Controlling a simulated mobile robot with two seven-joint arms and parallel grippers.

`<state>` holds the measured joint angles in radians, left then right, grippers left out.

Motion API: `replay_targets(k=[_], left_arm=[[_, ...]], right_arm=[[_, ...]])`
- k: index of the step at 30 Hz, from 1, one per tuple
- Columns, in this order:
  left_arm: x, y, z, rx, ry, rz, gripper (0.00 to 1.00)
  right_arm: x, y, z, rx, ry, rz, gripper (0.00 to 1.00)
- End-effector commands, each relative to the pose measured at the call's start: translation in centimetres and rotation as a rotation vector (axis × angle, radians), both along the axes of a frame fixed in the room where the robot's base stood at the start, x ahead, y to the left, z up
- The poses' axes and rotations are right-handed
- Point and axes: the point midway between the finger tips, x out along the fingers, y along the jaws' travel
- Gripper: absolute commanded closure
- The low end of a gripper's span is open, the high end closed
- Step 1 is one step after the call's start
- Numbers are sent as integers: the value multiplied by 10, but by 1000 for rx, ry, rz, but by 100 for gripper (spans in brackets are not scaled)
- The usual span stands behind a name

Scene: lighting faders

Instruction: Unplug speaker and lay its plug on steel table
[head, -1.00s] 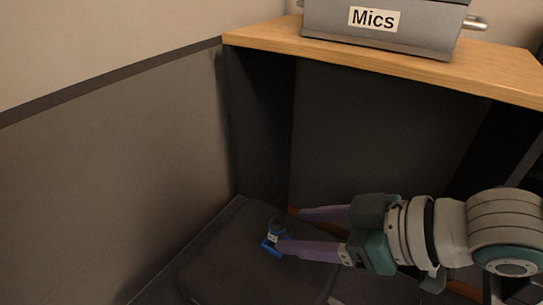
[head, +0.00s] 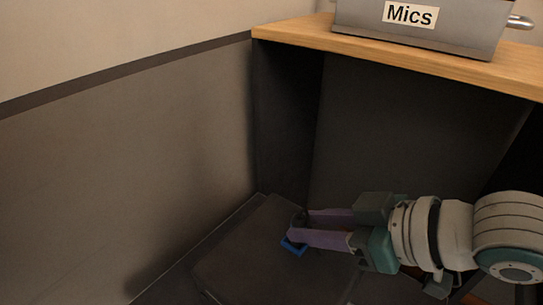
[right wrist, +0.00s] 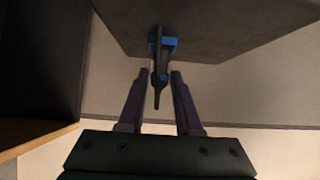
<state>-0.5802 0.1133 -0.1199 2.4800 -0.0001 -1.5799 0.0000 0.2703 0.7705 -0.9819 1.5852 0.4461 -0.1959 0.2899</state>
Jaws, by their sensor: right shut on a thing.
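A blue and dark plug (head: 292,246) is at the dark, flat-topped box (head: 235,262) low by the wall, which looks like the speaker. My right gripper (head: 300,226) reaches in from the right and is shut on the plug, whose blue part shows beside the lower fingertip. In the right wrist view the plug (right wrist: 167,45) lies between the two purple fingertips (right wrist: 160,78), against the dark box face (right wrist: 225,25). I cannot tell whether it is still seated in the box. My left gripper and the steel table are not in view.
A wooden shelf top (head: 300,36) with a grey case labelled Mics (head: 450,25) overhangs the arm. Its dark side panel (head: 285,125) stands behind the box. The grey wall (head: 120,190) closes off the left side.

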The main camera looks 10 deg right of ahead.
Motion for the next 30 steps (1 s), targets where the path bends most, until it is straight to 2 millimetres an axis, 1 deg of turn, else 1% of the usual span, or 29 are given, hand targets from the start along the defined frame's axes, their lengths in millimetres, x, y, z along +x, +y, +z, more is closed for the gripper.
replay_targets(k=[1, 5, 24, 30], left_arm=[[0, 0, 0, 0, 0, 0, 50], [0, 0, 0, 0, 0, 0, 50], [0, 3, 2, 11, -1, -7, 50], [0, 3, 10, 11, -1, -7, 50]], right_arm=[[0, 0, 0, 0, 0, 0, 86], [0, 0, 0, 0, 0, 0, 100], [0, 0, 2, 1, -1, 0, 100], [0, 0, 10, 1, -1, 0, 100]])
